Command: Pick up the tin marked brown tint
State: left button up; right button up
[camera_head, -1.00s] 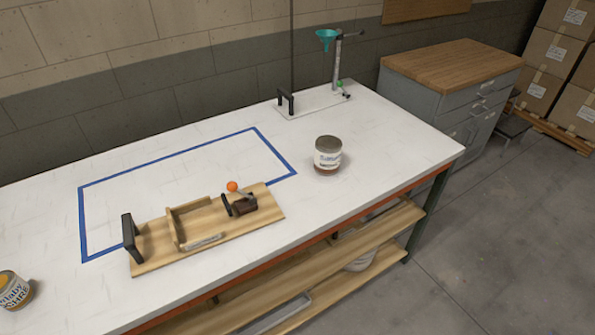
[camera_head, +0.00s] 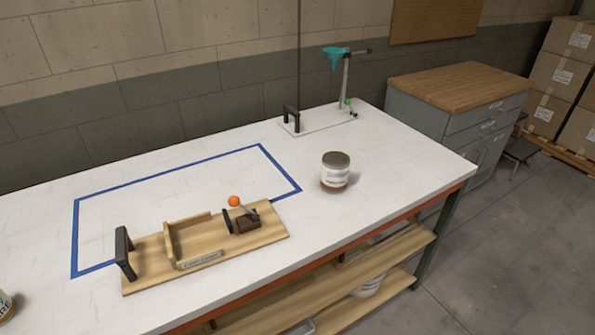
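A tin (camera_head: 335,172) with a grey lid, a white label and a brownish lower band stands upright on the white table, right of the blue tape outline. Its label is too small to read. A second tin (camera_head: 4,305) is cut off at the lower left edge, with only part of its label showing. I cannot tell from this view which tin is marked brown tint. Neither of my grippers is in view.
A wooden board (camera_head: 205,247) with a black handle and an orange knob lies at the table's front. A stand with a teal funnel (camera_head: 335,57) is at the back. A wood-topped cabinet (camera_head: 460,85) stands right.

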aim_at(336, 165)
jog(key=i+l+u, duration=0.15)
jog(key=l+u, duration=0.15)
jog(key=l, duration=0.2)
jog(key=i+l+u, duration=0.1)
jog(key=l+u, duration=0.25)
jog(key=l, duration=0.15)
jog(key=l+u, duration=0.3)
jog(key=l, duration=0.25)
